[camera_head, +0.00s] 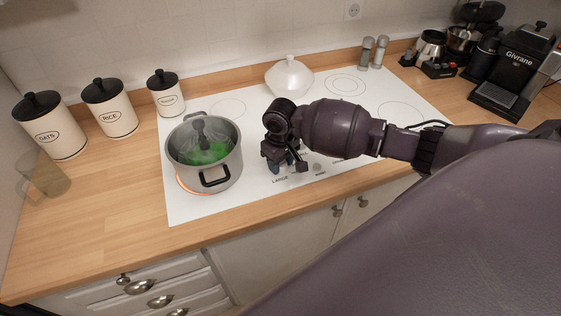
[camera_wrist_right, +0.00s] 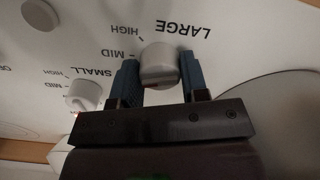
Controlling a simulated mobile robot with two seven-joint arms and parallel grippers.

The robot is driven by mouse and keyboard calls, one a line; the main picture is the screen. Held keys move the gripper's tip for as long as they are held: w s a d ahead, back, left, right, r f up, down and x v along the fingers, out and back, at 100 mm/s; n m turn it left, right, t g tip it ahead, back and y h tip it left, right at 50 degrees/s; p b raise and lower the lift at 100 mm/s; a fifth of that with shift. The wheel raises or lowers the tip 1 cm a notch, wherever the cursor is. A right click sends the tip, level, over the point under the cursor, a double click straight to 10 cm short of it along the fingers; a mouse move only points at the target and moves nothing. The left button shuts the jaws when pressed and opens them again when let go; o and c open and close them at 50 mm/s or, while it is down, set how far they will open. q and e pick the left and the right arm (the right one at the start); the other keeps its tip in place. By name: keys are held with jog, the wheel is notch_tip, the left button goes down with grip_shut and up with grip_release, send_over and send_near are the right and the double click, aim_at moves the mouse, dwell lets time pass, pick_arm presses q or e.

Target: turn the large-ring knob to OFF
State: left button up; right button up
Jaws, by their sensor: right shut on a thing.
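The large-ring knob (camera_wrist_right: 159,66) is pale grey and round. In the right wrist view it sits between the blue fingers of my right gripper (camera_wrist_right: 158,84), beside the printed words LARGE, HIGH and MID. My right gripper (camera_head: 284,165) is shut on this knob at the front of the white cooktop (camera_head: 240,197). In the head view the gripper hides the knob, and the LARGE label shows just in front. The large ring (camera_head: 187,187) glows orange under a steel pot (camera_head: 214,178) with green contents. My left gripper is not in view.
The small-ring knob (camera_wrist_right: 84,95) is close beside the held knob, and another knob (camera_wrist_right: 40,14) lies farther off. A white lidded dish (camera_head: 289,78) stands behind my gripper. Canisters (camera_head: 109,110) are at left, shakers (camera_head: 373,53) and a coffee machine (camera_head: 513,70) at right.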

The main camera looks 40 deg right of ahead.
jog(key=n, duration=0.3)
jog(key=shift+n, duration=0.4)
jog(key=n, duration=0.3)
jog(key=shift+n, duration=0.3)
jog(key=n, duration=0.6)
jog(key=shift+n, duration=0.3)
jog(key=o, duration=0.9)
jog(key=shift+o, duration=0.2)
jog(key=shift+r, duration=0.15)
notch_tip(320, 180, up, 11)
jog(key=shift+f+b, duration=0.2)
jog(key=shift+b, duration=0.15)
